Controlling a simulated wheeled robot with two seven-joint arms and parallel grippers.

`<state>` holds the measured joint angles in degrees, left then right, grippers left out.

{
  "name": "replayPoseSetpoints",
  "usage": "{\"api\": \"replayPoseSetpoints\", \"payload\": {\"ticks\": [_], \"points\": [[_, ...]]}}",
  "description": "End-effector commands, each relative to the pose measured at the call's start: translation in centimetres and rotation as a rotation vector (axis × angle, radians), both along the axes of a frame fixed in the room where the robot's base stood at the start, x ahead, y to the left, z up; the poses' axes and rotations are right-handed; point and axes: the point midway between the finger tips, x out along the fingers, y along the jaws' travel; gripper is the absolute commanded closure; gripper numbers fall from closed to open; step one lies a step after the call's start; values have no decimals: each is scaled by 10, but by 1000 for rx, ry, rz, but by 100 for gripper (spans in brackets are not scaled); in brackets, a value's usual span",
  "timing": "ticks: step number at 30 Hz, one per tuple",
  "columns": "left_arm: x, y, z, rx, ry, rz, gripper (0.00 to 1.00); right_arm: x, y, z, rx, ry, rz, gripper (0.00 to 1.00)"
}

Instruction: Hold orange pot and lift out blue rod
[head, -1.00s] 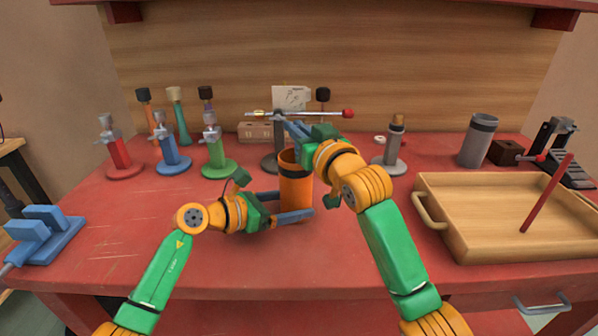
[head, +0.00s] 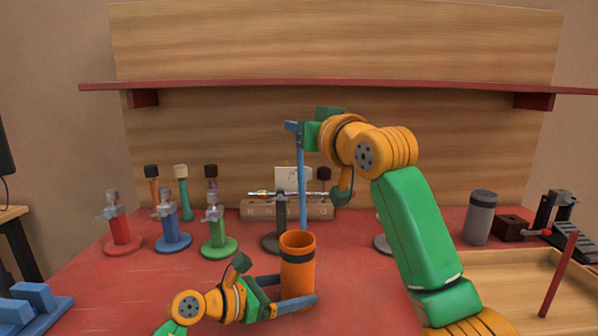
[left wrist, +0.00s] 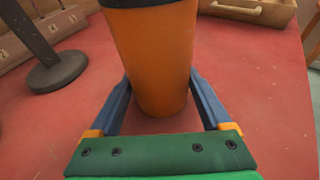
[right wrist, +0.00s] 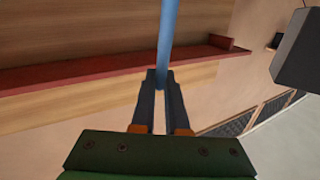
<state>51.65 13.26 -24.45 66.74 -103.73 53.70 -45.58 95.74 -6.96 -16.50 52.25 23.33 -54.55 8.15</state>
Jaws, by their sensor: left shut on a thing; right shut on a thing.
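The orange pot (head: 298,270) with a dark band stands upright on the red table. My left gripper (head: 308,303) is shut around its lower part; the left wrist view shows a finger on each side of the pot (left wrist: 155,60). My right gripper (head: 297,127) is raised high above the pot and shut on the upper part of the blue rod (head: 302,185). The rod hangs upright, its lower end just above or at the pot's rim; I cannot tell which. The right wrist view shows the rod (right wrist: 166,35) between the fingertips.
Red, blue and green stands (head: 215,235) are at the left. A dark stand (head: 281,225) with a horizontal rod is behind the pot. A grey cylinder (head: 480,218) and a wooden tray (head: 490,275) are at the right. A red shelf (head: 330,87) crosses the back wall.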

Motion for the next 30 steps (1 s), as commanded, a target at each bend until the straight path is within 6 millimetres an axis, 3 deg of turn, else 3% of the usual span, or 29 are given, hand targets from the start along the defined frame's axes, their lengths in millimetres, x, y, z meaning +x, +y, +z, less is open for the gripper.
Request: {"api": "replayPoseSetpoints", "payload": {"ticks": [3,12,13,15,23,30], "points": [[0,0,0,0,0,0,49,0,0,12,0,-1,0,100],[0,0,0,-1,-1,0,49,0,0,16,0,0,1,100],[0,0,0,-1,-1,0,13,0,0,16,0,0,0,100],[0,0,0,-1,-1,0,0,0,0,16,0,0,0,100],[-2,4,2,-1,-2,2,0,0,0,16,0,0,0,100],[-34,52,18,7,-3,3,0,0,0,16,0,0,0,100]]}}
